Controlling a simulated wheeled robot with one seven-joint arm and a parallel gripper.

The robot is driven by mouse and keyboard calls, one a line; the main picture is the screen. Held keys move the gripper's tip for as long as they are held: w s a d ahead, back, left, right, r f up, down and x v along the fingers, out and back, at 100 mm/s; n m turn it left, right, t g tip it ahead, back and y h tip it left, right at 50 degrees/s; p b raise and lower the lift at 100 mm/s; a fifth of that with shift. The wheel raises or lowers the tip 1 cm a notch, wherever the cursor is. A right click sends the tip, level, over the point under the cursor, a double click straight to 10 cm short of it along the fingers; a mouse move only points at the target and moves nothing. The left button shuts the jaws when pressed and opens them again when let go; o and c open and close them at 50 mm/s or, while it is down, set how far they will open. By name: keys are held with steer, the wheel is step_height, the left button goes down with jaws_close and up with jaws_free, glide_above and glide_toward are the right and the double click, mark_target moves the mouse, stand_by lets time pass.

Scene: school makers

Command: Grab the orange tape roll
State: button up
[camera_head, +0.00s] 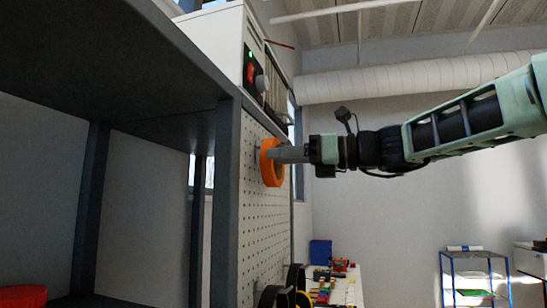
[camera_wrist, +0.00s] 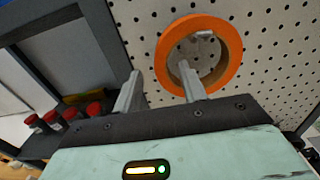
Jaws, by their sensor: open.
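The orange tape roll (camera_head: 270,162) hangs on a white pegboard (camera_head: 262,220) in the head view. In the wrist view the orange tape roll (camera_wrist: 228,52) shows as a ring around a peg (camera_wrist: 204,35). My gripper (camera_head: 280,154) is at the roll, reaching in from the right. In the wrist view my gripper (camera_wrist: 160,88) is open. One finger overlaps the ring's lower opening and the other stands outside its left side. The gap between them holds the roll's lower left rim in view. I cannot tell whether either finger touches it.
A dark shelf frame (camera_head: 228,200) stands left of the pegboard. Red-capped containers (camera_wrist: 95,109) stand on a shelf in the wrist view. A table (camera_head: 345,292) with small coloured items is below and behind. The space right of the pegboard is open.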

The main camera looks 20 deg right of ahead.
steer(key=x, duration=0.1)
steer(key=p+x, duration=0.1)
steer(key=x, duration=0.1)
steer(key=shift+r, duration=0.25)
steer(key=shift+w+a+f+p, duration=0.15)
steer(key=shift+w+a+p, duration=0.15)
steer(key=shift+w+a, duration=0.1)
jaws_close()
